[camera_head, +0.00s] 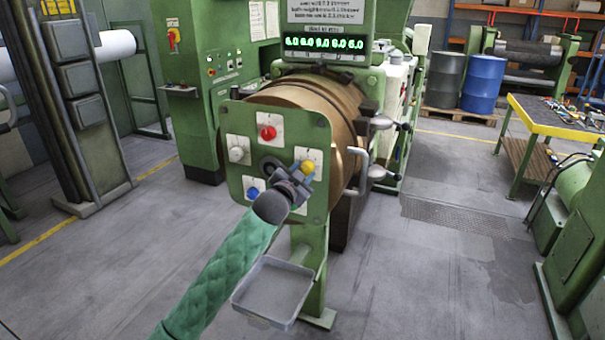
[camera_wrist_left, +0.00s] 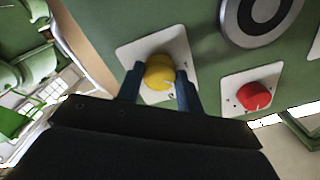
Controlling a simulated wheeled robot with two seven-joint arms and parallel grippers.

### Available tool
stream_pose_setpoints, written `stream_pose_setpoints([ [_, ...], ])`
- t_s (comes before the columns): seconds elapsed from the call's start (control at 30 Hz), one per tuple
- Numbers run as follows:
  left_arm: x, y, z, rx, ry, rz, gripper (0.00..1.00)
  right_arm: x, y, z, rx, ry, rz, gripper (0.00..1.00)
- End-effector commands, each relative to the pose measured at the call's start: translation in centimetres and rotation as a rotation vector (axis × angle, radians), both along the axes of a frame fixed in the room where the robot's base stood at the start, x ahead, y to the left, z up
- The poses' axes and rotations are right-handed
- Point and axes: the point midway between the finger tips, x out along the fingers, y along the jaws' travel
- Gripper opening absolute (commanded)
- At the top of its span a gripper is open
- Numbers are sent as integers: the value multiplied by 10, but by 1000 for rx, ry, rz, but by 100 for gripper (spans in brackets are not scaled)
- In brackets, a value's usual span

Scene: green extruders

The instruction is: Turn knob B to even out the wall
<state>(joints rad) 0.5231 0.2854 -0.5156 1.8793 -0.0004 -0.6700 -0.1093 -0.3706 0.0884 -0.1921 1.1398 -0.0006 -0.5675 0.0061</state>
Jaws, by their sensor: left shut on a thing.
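A green panel (camera_head: 238,198) on the extruder head carries a red knob (camera_head: 267,132) at the top, a white knob (camera_head: 236,154) at the left, a yellow knob (camera_head: 308,167) at the right and a blue knob (camera_head: 253,193) at the bottom. I cannot read which letter marks each knob. My left gripper (camera_head: 301,174) is shut on the yellow knob, with one finger on each side of it in the left wrist view (camera_wrist_left: 159,73). The red knob (camera_wrist_left: 254,96) stands free beside it there. A display (camera_head: 324,44) above shows several green digits, small, mostly like 6.0. My right gripper is out of view.
A grey tray (camera_head: 272,290) is fixed low on the stand, under my left arm. A handle and levers (camera_head: 378,172) stick out right of the panel. A workbench (camera_head: 555,118) and blue drum (camera_head: 483,82) stand farther right. The floor between is clear.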

Motion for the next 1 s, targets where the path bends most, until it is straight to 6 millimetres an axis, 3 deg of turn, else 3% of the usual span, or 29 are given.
stream_pose_setpoints([
  [0.3, 0, 0, 0, 95, -35, 0, 14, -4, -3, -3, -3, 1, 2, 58],
  [0.77, 0, 0, 0, 106, -39, 0, 14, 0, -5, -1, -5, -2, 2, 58],
  [0.8, 0, 0, 0, 106, -39, 0, 42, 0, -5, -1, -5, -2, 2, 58],
  [0.9, 0, 0, 0, 106, -39, 0, 58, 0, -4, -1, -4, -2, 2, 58],
  [1.0, 0, 0, 0, 105, -38, 0, 58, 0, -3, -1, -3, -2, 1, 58],
])
